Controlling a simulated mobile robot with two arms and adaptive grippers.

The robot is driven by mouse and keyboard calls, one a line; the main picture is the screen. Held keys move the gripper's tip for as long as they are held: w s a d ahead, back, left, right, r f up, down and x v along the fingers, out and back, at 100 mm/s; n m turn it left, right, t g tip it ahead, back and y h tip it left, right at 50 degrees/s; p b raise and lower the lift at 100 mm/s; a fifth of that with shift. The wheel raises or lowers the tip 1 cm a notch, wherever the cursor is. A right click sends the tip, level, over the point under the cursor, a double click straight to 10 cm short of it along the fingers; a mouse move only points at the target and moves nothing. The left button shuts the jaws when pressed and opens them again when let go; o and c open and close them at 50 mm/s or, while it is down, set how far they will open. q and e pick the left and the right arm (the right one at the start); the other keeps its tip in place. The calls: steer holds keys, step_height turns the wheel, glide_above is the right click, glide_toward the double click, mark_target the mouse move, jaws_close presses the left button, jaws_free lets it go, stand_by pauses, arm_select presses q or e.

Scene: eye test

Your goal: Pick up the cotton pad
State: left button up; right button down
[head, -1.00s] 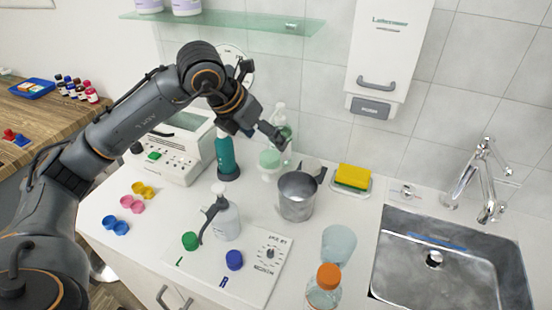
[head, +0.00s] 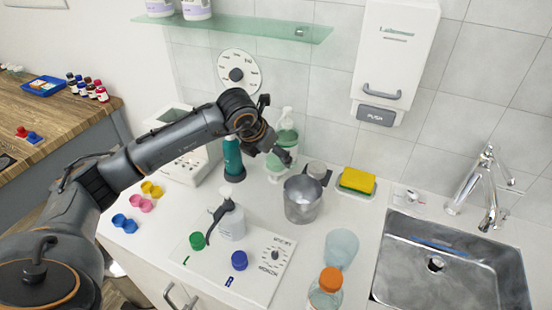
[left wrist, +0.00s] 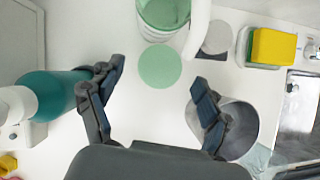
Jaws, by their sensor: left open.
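A pale green round disc (head: 275,163), the best match for the cotton pad, is on the white counter behind the metal jug. In the left wrist view the disc (left wrist: 160,67) shows whole, just beyond the space between my fingertips. My left gripper (left wrist: 156,78) is open and empty, with its fingers spread to either side of the disc. In the head view my left gripper (head: 272,148) is above the counter, by the disc. I cannot tell its exact height. My right gripper is not in view.
A teal bottle (left wrist: 52,93) is close to my left finger and a metal jug (left wrist: 238,130) is by the other. A green pump bottle (head: 286,133) stands behind.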

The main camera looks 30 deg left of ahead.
arm_select(q)
steer(key=shift+x, duration=1.1)
steer(key=c, duration=0.8)
steer(key=shift+c, duration=0.2)
steer(key=shift+r, duration=0.2)
steer(key=shift+r, duration=0.25)
step_height(320, 180, up, 2)
steer(key=shift+r+b, duration=0.15)
steer(key=shift+b, duration=0.6)
steer(key=s+r+b, duration=0.1)
steer(key=s+r, duration=0.2)
steer(key=s, duration=0.1)
steer(key=s+r+b, duration=0.1)
steer(key=s+r, duration=0.2)
steer(key=s, duration=0.2)
steer(key=s+r+b, duration=0.1)
steer(key=s+r, duration=0.3)
steer(key=s, duration=0.1)
steer(key=shift+a, duration=0.15)
